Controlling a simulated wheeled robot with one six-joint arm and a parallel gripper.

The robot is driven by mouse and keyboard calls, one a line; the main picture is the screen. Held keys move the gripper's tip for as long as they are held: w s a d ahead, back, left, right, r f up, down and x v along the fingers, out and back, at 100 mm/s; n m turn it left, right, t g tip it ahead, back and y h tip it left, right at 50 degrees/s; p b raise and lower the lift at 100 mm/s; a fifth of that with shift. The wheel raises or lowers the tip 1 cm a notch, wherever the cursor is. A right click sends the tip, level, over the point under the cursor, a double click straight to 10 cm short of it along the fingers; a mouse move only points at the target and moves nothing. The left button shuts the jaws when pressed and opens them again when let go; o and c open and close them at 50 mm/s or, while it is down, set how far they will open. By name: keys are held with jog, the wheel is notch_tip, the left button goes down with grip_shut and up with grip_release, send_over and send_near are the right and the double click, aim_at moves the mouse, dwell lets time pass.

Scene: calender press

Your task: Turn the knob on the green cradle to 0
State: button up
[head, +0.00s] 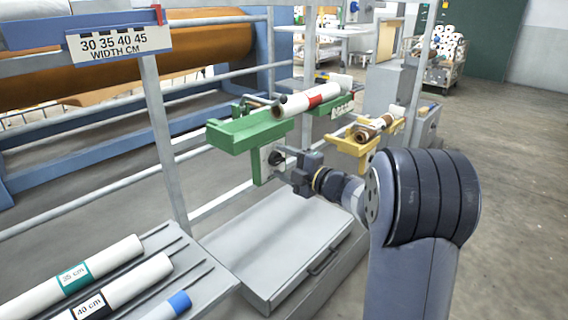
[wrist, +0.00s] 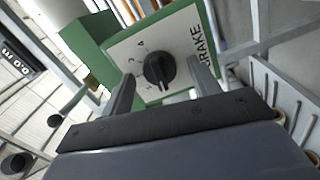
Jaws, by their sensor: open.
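The green cradle (head: 250,128) stands in the middle of the head view and carries a white roll with a red band (head: 306,99). Its black knob (wrist: 158,70) sits on a white plate (wrist: 128,50) marked BRAKE in the wrist view. Small marks ring the knob, too small to read surely. In the head view the knob (head: 277,158) is partly seen at the fingertips. My gripper (wrist: 160,84) is open, with one finger on each side of the knob. Contact between fingers and knob cannot be told.
A yellow cradle (head: 352,143) with a roll stands right behind my gripper. A grey drawer cabinet (head: 270,245) lies below. White tubes labelled 35 cm (head: 75,277) and 40 cm (head: 115,291) lie on a rack at lower left. Grey rails (head: 160,130) run on the left.

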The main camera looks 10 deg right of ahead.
jog(key=p+v, duration=0.2)
jog(key=v, duration=0.8)
jog(key=shift+s+d+p, duration=0.25)
jog(key=shift+s+p, duration=0.05)
jog(key=shift+p, duration=0.1)
jog(key=shift+m, duration=0.3)
jog(key=b+x, duration=0.2)
jog(key=x, duration=0.8)
jog(key=shift+w+a, duration=0.2)
jog(key=shift+w, duration=0.15)
jog(key=shift+b, duration=0.3)
